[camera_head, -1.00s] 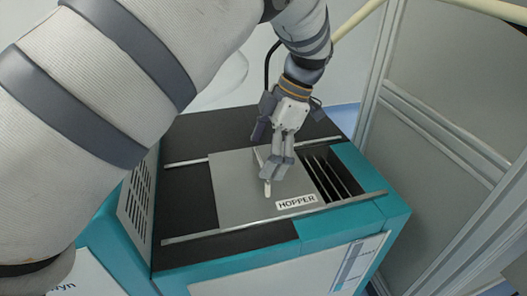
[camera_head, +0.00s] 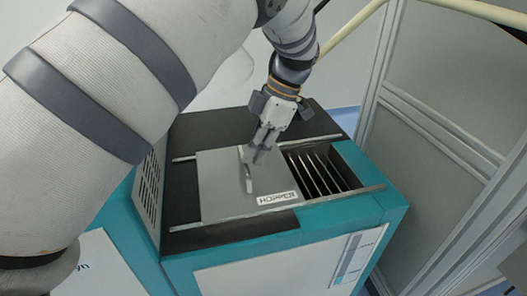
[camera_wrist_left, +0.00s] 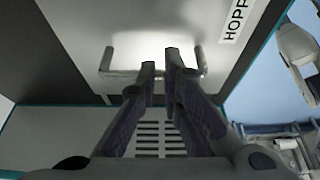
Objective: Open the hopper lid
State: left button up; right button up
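The hopper lid (camera_head: 219,190) is a flat grey plate with a HOPPER label, lying between two metal rails on top of the teal and black machine. A slotted opening (camera_head: 322,172) is uncovered to its right. A pale bar handle (camera_head: 248,178) stands on the lid. My left gripper (camera_head: 255,158) is at the handle. In the left wrist view the two fingertips (camera_wrist_left: 162,62) overlap the handle bar (camera_wrist_left: 122,74), with a narrow gap between them. Whether they touch the bar is unclear. My right gripper is not in view.
The front rail (camera_head: 280,208) runs along the lid's near edge. A grey framed panel (camera_head: 445,130) stands close on the right. The black top (camera_head: 182,205) left of the lid is clear.

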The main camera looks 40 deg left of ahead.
pick_arm(q)
jog(key=o, duration=0.9)
jog(key=shift+w+a+f, duration=0.2)
jog(key=shift+w+a, duration=0.05)
jog(key=shift+w, duration=0.2)
jog(key=shift+c, duration=0.2)
jog(key=o, duration=1.1)
jog(key=shift+r, duration=0.1)
jog(key=v, duration=1.2)
jog(key=shift+d, duration=0.1)
